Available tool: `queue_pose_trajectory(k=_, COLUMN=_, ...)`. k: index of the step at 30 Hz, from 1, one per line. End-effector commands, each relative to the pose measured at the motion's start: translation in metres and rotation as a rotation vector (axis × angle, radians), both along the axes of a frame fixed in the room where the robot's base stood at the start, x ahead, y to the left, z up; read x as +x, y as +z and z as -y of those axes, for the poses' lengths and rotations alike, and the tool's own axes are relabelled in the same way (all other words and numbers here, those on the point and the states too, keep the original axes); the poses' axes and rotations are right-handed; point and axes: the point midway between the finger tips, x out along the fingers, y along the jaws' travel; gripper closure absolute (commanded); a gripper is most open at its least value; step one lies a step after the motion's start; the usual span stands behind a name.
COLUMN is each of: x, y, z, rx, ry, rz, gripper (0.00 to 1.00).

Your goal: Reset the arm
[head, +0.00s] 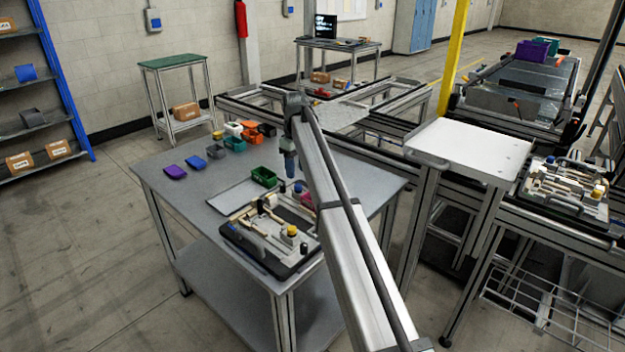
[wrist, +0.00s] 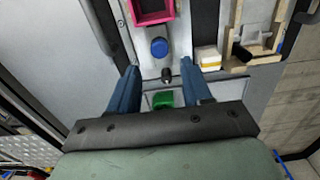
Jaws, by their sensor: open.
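My gripper (head: 290,166) hangs above the grey table (head: 178,200) in the head view, beyond the near pallet fixture (head: 240,238). In the wrist view its two blue fingers (wrist: 161,68) are spread apart, with nothing held between them. A blue round part (wrist: 159,47) and a small dark knob (wrist: 166,76) show below and ahead of the fingers. A green object (wrist: 162,98) shows in the gap between them. My arm hides part of the table's right side in the head view.
Several coloured bins, including a green bin (head: 264,177) and a purple bin (head: 175,172), stand on the table. A pink bin (wrist: 152,16) is near my gripper. A white-topped stand (head: 470,148) and a second pallet fixture (head: 565,190) are at right. The table's left front is clear.

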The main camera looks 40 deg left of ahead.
Motion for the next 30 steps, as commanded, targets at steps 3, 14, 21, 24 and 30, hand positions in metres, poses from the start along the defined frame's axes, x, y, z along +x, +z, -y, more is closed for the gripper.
queue_pose_trajectory(k=3, x=0.0, y=0.0, z=0.0, rx=0.0, ry=0.0, rz=0.0, gripper=0.51)
queue_pose_trajectory(k=14, x=0.038, y=-0.017, z=0.045, rx=-0.016, ry=-0.106, rz=0.023, gripper=0.51)
queue_pose_trajectory(k=21, x=0.113, y=-0.049, z=0.15, rx=-0.05, ry=-0.346, rz=0.08, gripper=0.51)
queue_pose_trajectory(k=24, x=0.136, y=-0.068, z=0.193, rx=-0.07, ry=-0.431, rz=0.099, gripper=0.51)
queue_pose_trajectory(k=30, x=0.147, y=-0.139, z=0.265, rx=-0.136, ry=-0.473, rz=0.099, gripper=0.51)
